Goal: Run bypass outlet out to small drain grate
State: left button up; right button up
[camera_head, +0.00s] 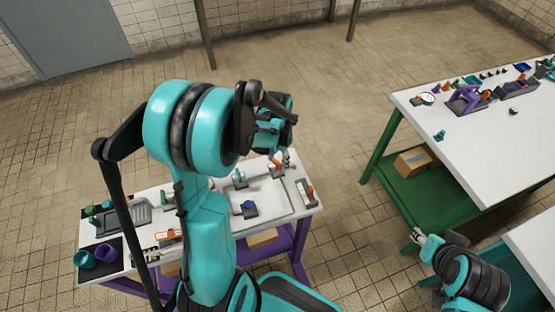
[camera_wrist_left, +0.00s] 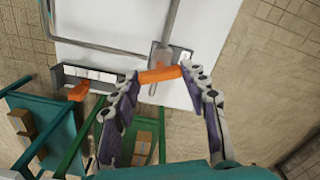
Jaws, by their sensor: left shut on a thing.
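My left gripper (camera_head: 283,158) is low over the right end of the white-topped bench, partly hidden behind my own arm. In the left wrist view its fingers sit at both ends of an orange handle (camera_wrist_left: 159,75), shut on it. The handle is on a grey fitting (camera_wrist_left: 168,58) joined to a straight grey pipe (camera_wrist_left: 172,20). A grey ridged tray that may be a drain grate (camera_head: 128,215) lies at the bench's left end. I cannot tell which fitting is the bypass outlet. My right gripper (camera_head: 422,239) is at lower right, away from the bench; its opening is unclear.
A dark blue-topped block (camera_head: 249,208) stands on the bench (camera_head: 272,196). A green-legged table (camera_head: 470,150) stands at right, with tiled floor between.

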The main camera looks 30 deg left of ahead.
aim_at(277, 162)
pick_arm(q)
jog(key=n, duration=1.2)
jog(key=shift+n+b, duration=0.4)
dwell(0.3)
jog(key=o, duration=1.2)
jog(key=shift+c, duration=0.2)
jog(key=shift+r, duration=0.1)
notch_tip(277, 162, up, 12)
